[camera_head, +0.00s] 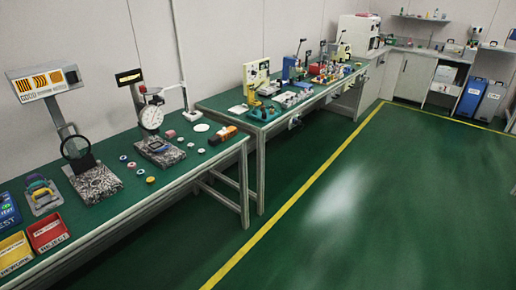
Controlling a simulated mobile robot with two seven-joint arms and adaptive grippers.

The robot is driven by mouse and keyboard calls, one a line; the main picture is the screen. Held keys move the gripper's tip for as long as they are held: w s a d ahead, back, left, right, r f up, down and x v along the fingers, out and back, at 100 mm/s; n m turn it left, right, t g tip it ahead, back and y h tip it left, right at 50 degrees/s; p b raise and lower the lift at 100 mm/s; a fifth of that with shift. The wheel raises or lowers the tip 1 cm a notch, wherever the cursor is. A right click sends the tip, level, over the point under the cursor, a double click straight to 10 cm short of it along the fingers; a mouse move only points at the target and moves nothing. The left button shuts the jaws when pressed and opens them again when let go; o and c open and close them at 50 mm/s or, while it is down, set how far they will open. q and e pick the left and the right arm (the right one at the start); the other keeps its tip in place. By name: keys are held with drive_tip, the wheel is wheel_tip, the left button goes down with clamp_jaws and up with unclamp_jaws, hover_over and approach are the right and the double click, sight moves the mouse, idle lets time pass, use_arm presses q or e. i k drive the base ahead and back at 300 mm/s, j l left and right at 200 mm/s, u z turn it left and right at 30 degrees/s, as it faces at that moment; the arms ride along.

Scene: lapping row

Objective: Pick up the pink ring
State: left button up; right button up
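A small ring that looks pink or reddish (131,165) lies flat on the green top of the near workbench (100,228). It is in a short diagonal row of small rings, between a dark bluish ring (123,158) and a pale ring (140,172). Neither of my grippers is in view.
A dial gauge on a granite block (160,152) stands right of the rings, and a magnifier on a speckled block (95,183) stands left. Red (48,233) and yellow (14,254) bins sit at the front left. An orange-black tool (222,135) lies right. The green floor (340,225) is clear.

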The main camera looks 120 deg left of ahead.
sight(131, 166)
drive_tip(key=u, duration=4.95)
